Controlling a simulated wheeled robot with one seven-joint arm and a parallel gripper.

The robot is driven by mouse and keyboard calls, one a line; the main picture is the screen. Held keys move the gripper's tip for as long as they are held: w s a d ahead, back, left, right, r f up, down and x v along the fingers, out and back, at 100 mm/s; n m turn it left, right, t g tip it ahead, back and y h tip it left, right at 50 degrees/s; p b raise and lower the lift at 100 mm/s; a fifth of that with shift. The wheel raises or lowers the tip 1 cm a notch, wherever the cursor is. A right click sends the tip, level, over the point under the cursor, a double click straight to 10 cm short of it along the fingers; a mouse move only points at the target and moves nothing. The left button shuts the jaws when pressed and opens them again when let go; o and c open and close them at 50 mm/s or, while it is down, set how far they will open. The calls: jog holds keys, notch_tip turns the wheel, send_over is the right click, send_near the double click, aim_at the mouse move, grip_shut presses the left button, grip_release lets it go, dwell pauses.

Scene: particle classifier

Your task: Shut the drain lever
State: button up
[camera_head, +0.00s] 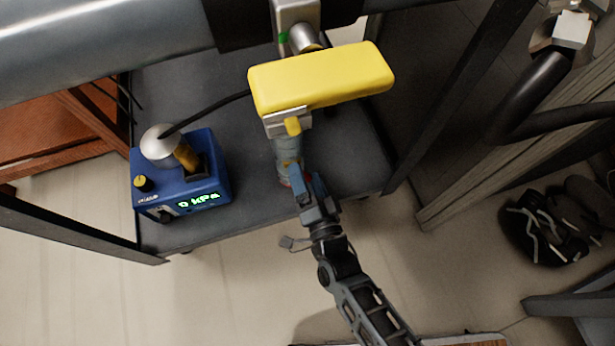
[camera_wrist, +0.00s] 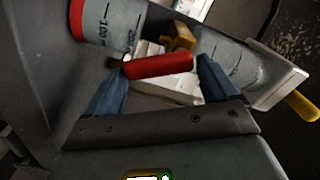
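A red lever handle (camera_wrist: 162,66) lies crosswise between the two blue fingertips in the wrist view; I take it as the drain lever. My gripper (camera_wrist: 161,70) is open around it, and its right end is close to the right finger. I cannot tell whether the fingers touch it. In the head view my gripper (camera_head: 304,186) is at the lower end of the clear cylinder (camera_head: 287,150), below the large yellow block (camera_head: 320,78). The red handle is mostly hidden there. In the wrist view, a graduated cylinder (camera_wrist: 119,24) with a red band stands behind the handle.
A blue box (camera_head: 181,178) with a green "0 kPa" display stands on the left of the dark grey cart (camera_head: 235,215). A black cable (camera_head: 215,105) runs from its silver knob towards the yellow block. Thick dark pipes (camera_head: 535,95) are at the right. The floor in front is open.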

jog(key=c, duration=0.7)
jog(key=n, duration=0.2)
jog(key=r+n+p, duration=0.1)
jog(key=n, duration=0.3)
jog(key=shift+d+r+p, duration=0.2)
jog(key=shift+d+p, duration=0.1)
jog(key=shift+p, duration=0.05)
jog(key=n, duration=0.3)
jog(key=shift+r+p, duration=0.3)
jog(key=shift+r, duration=0.05)
jog(key=shift+a+r+n, duration=0.1)
jog(key=shift+r+n, duration=0.15)
jog(key=shift+n, duration=1.25)
jog(key=o, duration=1)
